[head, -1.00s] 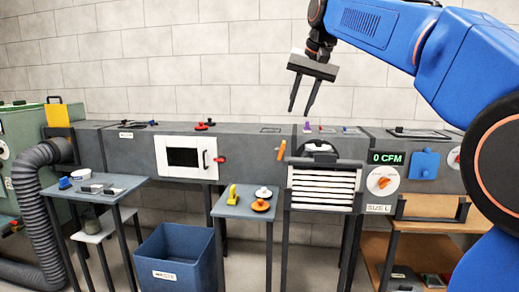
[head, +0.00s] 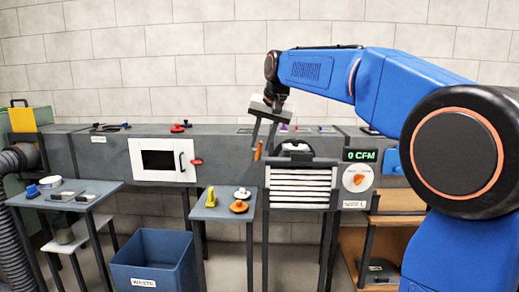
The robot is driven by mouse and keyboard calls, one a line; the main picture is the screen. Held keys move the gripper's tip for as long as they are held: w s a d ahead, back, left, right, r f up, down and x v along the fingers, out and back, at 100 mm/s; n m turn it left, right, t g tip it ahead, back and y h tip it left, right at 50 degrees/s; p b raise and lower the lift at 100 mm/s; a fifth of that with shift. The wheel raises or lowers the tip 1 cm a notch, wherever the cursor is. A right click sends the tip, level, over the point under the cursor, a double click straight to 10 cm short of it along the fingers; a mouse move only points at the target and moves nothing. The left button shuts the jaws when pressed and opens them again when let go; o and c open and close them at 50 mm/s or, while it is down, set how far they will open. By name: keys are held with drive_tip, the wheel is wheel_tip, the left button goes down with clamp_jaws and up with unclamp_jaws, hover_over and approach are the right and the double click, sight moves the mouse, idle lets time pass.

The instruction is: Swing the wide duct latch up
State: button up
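My gripper (head: 262,150) points down in front of the grey duct (head: 224,146), its two dark fingers apart. A short orange lever (head: 258,151) stands nearly upright on the duct's front face and appears between the fingertips. I cannot tell whether the fingers touch it or are still in front of it. No label shows which of the two is the wide duct latch.
A louvred vent (head: 300,189) and a "0 CFM" display (head: 360,155) with an orange dial (head: 360,178) are right of the gripper. A small blue table (head: 222,211) holds yellow and orange parts below. A blue waste bin (head: 153,263) stands at lower left.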

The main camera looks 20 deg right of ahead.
sight(256, 153)
drive_tip(key=shift+x, duration=1.7)
drive_tip(key=shift+c, duration=0.7)
clamp_jaws()
drive_tip(key=shift+w+a+h, duration=0.1)
drive_tip(key=shift+a+h, duration=0.2)
drive_tip(key=shift+h, duration=0.2)
drive_tip(key=shift+a+r+n+g+h, duration=0.15)
drive_tip(key=shift+g+h, duration=0.1)
drive_tip(key=shift+h, duration=0.25)
drive_tip(key=shift+a+f+n+g+h, duration=0.15)
drive_tip(key=shift+g+h, duration=0.1)
drive_tip(key=shift+h, duration=0.25)
drive_tip(key=shift+r, duration=0.1)
